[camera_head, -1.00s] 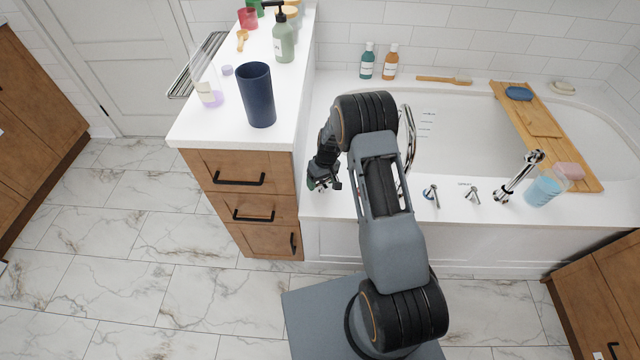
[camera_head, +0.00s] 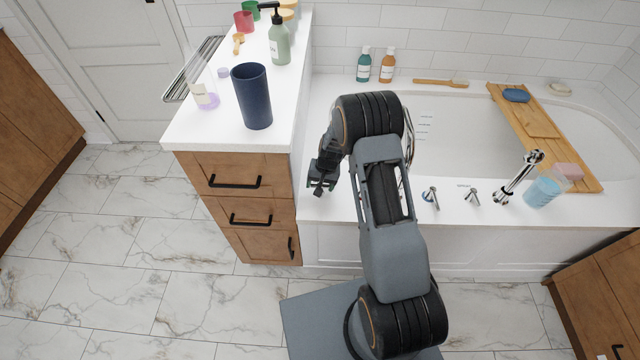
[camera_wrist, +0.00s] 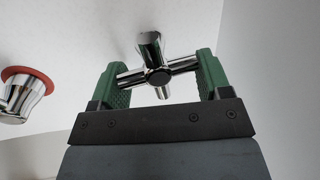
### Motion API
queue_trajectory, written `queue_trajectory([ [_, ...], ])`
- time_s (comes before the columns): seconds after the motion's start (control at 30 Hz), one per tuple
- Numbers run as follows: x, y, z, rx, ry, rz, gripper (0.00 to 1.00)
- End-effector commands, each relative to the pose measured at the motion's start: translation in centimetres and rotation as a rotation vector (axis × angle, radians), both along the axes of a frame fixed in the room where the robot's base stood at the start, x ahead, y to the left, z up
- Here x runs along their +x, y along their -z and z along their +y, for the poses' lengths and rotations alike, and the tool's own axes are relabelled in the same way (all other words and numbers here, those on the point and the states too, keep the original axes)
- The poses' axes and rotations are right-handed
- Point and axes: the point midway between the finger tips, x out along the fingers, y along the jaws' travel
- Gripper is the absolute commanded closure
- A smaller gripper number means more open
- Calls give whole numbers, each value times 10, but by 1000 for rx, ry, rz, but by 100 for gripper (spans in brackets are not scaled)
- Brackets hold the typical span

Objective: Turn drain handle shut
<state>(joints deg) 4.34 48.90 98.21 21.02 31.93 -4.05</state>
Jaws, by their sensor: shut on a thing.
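The drain handle (camera_wrist: 158,77), a chrome cross-shaped handle on a short stem, shows in the wrist view against a white surface. My gripper (camera_wrist: 160,66) has its two green fingers on either side of it, shut on its opposite arms. In the head view my gripper (camera_head: 322,180) is at the left end of the bathtub's front rim, close beside the drawer cabinet. The drain handle cannot be made out there, hidden by my gripper and arm.
A chrome knob with a red ring (camera_wrist: 20,92) is left of the handle in the wrist view. The wooden cabinet (camera_head: 245,205) stands close left of my gripper. Chrome taps (camera_head: 431,197), a spout (camera_head: 517,176) and a blue cup (camera_head: 543,190) stand along the rim to the right.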

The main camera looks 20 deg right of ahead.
Motion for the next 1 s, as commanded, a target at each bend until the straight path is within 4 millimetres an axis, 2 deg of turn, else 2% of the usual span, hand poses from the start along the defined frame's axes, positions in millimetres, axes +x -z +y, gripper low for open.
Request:
queue_trajectory([
  [0.5, 0, 0, 0, 0, 16, 0, 53],
  [0.53, 0, 0, 0, 0, 16, 0, 26],
  [0.7, 0, 0, 0, 0, 15, 0, 11],
  [1.0, 0, -4, -1, 0, 15, -1, 11],
])
